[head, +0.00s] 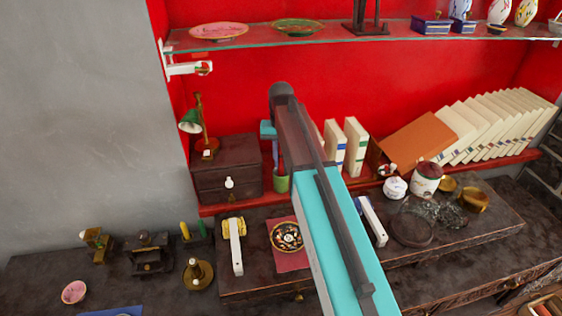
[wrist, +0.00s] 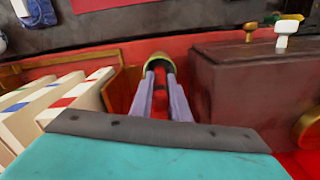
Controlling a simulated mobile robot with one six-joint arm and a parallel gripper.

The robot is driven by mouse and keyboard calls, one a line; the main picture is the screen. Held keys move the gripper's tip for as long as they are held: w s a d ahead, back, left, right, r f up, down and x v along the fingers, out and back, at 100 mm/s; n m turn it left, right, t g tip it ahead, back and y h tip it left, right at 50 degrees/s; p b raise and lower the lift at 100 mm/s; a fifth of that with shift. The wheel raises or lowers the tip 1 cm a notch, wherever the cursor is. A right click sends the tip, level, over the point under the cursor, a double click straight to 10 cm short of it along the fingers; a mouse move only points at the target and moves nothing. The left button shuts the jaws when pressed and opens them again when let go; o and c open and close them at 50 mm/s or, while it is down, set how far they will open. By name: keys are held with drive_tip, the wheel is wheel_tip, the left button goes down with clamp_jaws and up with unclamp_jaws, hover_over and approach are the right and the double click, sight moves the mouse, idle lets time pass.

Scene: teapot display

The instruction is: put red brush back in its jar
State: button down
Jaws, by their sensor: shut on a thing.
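The green jar (head: 281,184) stands on the red shelf, between the dark drawer chest and the white books. In the wrist view the jar's rim (wrist: 158,57) shows just past my fingertips. My gripper (wrist: 160,72) points down at the jar, with its two fingers close together at the jar's mouth. It is shut on the red brush, which is mostly hidden between the fingers and hard to make out. I cannot tell how far the brush reaches into the jar. In the head view my arm hides most of the gripper.
The dark drawer chest (head: 226,167) stands close on the jar's left. White books (head: 355,147) stand close on its right. A glass shelf (head: 300,37) with plates runs above. A patterned plate (head: 286,236) and a white-handled item (head: 236,246) lie in front, below.

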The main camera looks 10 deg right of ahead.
drive_tip(key=shift+f, duration=0.1)
idle(0.3)
drive_tip(key=c, duration=1.7)
unclamp_jaws()
drive_tip(key=shift+r+p, duration=2.35)
drive_tip(key=shift+r, duration=1.55)
